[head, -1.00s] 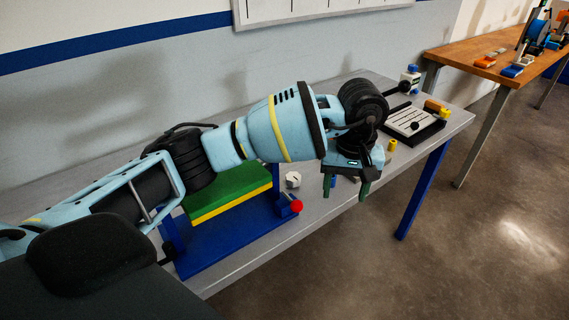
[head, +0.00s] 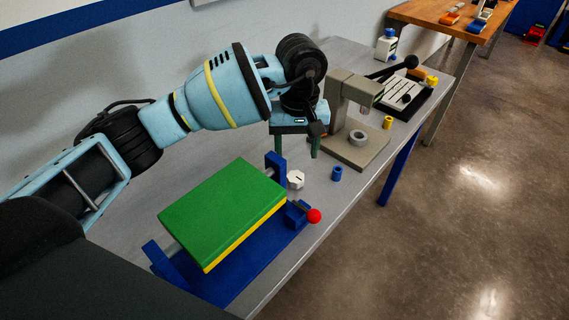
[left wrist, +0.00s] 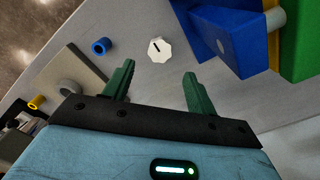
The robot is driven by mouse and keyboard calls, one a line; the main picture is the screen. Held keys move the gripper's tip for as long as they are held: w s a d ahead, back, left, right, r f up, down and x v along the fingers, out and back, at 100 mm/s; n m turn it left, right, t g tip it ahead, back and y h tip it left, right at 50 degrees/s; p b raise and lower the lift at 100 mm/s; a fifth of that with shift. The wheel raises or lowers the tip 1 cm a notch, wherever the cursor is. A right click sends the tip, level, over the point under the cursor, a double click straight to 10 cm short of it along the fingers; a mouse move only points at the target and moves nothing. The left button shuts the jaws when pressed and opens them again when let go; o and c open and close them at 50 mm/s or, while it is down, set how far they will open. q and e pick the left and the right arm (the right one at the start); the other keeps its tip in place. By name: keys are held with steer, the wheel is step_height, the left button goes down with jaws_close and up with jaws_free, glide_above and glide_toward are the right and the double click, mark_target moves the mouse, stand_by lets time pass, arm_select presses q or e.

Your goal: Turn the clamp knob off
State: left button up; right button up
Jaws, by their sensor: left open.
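The clamp knob looks to be the white, many-sided knob (head: 296,179) with a dark pointer line, beside the blue clamp frame (head: 235,262) that holds a green and yellow block (head: 222,212). The knob also shows in the left wrist view (left wrist: 159,50), beyond the fingertips and roughly between them in the picture. My left gripper (head: 297,150) is open and empty, with its two green fingers apart; they show in the left wrist view (left wrist: 158,74). The fingers do not touch the knob. My right gripper is not in view.
A red ball (head: 314,216) sits at the clamp's front corner. A blue ring (head: 337,173) lies right of the knob. A grey press (head: 352,110) stands behind it, with a yellow ring (head: 388,122) and a black tray (head: 412,110) farther right. The bench's front edge is close.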

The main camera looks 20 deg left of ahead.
mark_target(296, 176)
arm_select(q)
steer(key=shift+f, duration=3.9)
steer(key=shift+c, duration=0.4)
steer(key=c, duration=0.9)
